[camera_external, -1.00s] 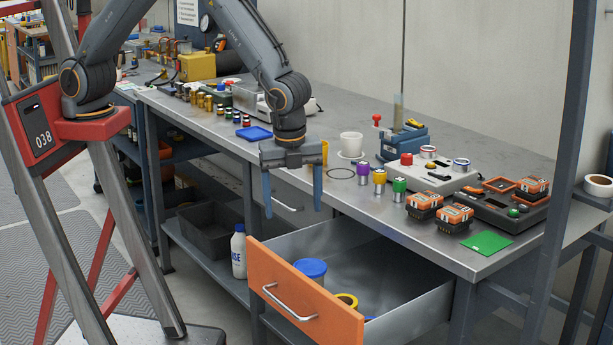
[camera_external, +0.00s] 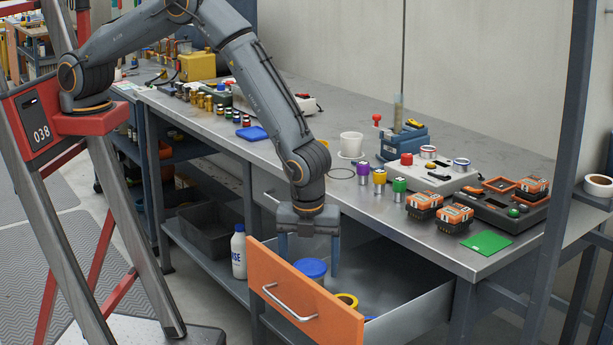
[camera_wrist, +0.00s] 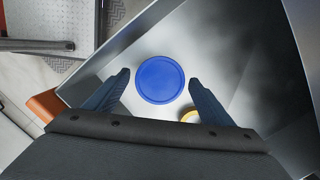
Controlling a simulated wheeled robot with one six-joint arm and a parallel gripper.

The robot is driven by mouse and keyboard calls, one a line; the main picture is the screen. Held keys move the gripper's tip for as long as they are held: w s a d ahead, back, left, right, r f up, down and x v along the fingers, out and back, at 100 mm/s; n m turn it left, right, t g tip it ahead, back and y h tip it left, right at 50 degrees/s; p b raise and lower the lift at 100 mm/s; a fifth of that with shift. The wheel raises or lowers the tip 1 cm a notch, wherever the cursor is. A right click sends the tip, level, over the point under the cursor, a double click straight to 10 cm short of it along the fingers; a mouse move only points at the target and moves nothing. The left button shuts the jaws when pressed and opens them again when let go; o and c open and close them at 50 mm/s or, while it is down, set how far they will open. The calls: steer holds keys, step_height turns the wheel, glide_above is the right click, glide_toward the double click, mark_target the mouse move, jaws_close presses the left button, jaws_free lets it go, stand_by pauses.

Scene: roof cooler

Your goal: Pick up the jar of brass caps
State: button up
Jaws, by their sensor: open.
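A round jar with a blue lid (camera_external: 311,267) stands upright in the open drawer with the orange front. Its lid is also seen from above in the wrist view (camera_wrist: 160,80); its contents cannot be made out. My gripper (camera_external: 309,258) points down over the drawer, open and empty. In the wrist view its two fingers lie left and right of the blue lid. I cannot tell whether the fingertips are below the lid's rim. The drawer front (camera_external: 300,295) partly hides the jar's lower part.
A yellow ring-shaped item (camera_external: 347,300), probably tape, lies right of the jar in the drawer; it shows beside the right finger in the wrist view (camera_wrist: 189,116). The drawer's metal walls (camera_external: 420,308) and the bench edge surround my gripper. A white bottle (camera_external: 239,252) stands left of the drawer.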

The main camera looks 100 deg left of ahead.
steer(key=shift+a+f, duration=0.15)
steer(key=shift+f, duration=0.75)
steer(key=c, duration=1)
steer(key=shift+c, duration=0.5)
steer(key=shift+r, duration=0.15)
